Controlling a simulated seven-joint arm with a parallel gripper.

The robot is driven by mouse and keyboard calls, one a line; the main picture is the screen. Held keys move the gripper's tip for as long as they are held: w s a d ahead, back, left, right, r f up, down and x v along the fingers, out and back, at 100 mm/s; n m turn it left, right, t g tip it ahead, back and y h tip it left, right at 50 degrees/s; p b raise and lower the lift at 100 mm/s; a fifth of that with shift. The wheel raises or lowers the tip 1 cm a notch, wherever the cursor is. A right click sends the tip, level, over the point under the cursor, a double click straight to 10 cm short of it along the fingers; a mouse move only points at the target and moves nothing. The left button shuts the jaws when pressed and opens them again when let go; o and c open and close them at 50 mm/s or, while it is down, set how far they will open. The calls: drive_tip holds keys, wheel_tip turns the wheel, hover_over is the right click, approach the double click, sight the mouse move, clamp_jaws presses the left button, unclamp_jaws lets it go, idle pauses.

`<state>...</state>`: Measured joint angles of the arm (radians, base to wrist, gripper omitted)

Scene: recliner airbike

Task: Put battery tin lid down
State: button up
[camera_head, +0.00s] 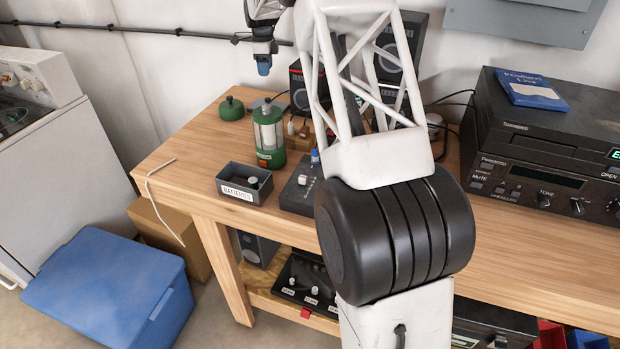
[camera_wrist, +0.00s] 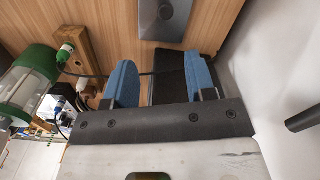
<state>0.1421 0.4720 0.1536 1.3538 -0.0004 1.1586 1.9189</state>
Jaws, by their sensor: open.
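My gripper (camera_head: 263,66) is above the back left of the workbench, near the wall. In the wrist view its two blue fingers (camera_wrist: 160,84) stand apart with nothing clearly held between them. A flat grey rectangular plate (camera_wrist: 166,18), which looks like the battery tin lid, lies on the wood ahead of the fingertips and apart from them. In the head view the lid (camera_head: 265,103) is partly hidden behind the green lantern. The grey battery tin (camera_head: 232,194), labelled BATTERIES, stands lidless at the front left of the bench with a small item inside.
The green lantern (camera_head: 269,140) stands between tin and lid; it also shows in the wrist view (camera_wrist: 30,80). A round green object (camera_head: 231,109) sits at the back left. A control box (camera_head: 298,188) is right of the tin. Bare wood (camera_head: 190,150) lies left of the tin.

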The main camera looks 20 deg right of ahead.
drive_tip(key=s+a+r+n, duration=0.3)
drive_tip(key=s+r+n, duration=0.1)
drive_tip(key=s, duration=0.7)
drive_tip(key=s+a+r+n+t, duration=0.1)
drive_tip(key=s+a+r+n, duration=0.3)
drive_tip(key=s, duration=0.8)
drive_tip(key=s+a+r+n, duration=0.2)
drive_tip(key=s+r+n, duration=0.25)
drive_tip(key=s, duration=0.65)
drive_tip(key=s+a+f+n, duration=0.1)
drive_tip(key=s+f+n, duration=0.1)
drive_tip(key=s, duration=0.9)
drive_tip(key=s+a+f+n+t, duration=0.1)
drive_tip(key=s+n, duration=0.4)
drive_tip(key=s, duration=0.6)
drive_tip(key=s+a+f+n, duration=0.2)
drive_tip(key=s+f+n, duration=0.2)
drive_tip(key=s, duration=0.8)
drive_tip(key=shift+a+f+t, duration=0.25)
drive_tip(key=shift+f+t, duration=0.05)
